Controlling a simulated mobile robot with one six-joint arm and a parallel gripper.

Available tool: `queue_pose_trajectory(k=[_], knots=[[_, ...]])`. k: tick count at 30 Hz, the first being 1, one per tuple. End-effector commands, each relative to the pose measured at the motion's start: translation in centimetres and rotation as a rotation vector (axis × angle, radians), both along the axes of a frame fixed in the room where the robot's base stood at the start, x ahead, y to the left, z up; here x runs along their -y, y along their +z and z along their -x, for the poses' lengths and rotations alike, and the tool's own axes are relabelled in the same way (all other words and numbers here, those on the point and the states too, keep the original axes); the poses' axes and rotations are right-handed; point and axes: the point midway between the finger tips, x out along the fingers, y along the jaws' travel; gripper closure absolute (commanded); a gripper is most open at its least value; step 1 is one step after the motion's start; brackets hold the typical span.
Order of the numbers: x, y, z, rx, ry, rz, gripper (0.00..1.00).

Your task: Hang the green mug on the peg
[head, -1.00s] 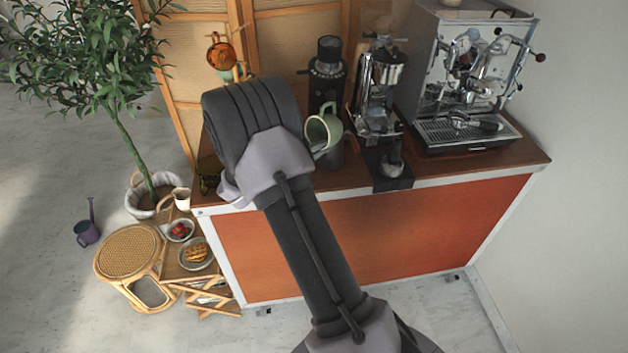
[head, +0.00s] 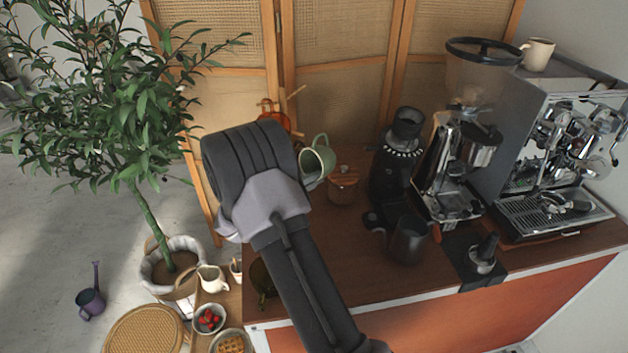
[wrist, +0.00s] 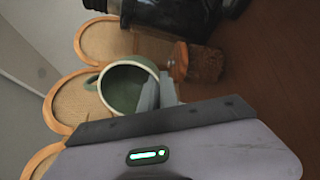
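The green mug (head: 319,163) is held above the back left of the counter, tilted, with its handle at the top in the head view. In the wrist view the mug (wrist: 114,91) shows its open mouth, with its handle to the left. My gripper (wrist: 157,92) is shut on the mug's rim side; in the head view my wrist hides most of the fingers. A light wooden peg (head: 297,92) shows behind the mug, up and to its left, near an orange mug-like thing (head: 268,106). The mug and peg look apart. The peg's stand is mostly hidden by my arm.
A lidded jar (head: 343,187) stands just right of the mug. A black grinder (head: 391,170), a dark pitcher (head: 408,240) and the espresso machine (head: 560,150) stand further right. A folding screen (head: 340,105) is behind. The plant (head: 110,120) is left of the counter.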

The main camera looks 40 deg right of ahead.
Motion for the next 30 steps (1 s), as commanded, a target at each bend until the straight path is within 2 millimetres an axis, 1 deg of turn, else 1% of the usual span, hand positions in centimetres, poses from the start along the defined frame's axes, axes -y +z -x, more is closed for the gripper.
queue_pose_trajectory(k=[21, 27, 30], knots=[[-0.3, -1.2, -6.9, 0.001, 0.002, 0.000, 1.00], [-0.4, -1.9, -8.7, 0.002, 0.001, 0.000, 1.00], [-0.4, -2.0, -9.2, 0.001, 0.001, 0.000, 1.00]])
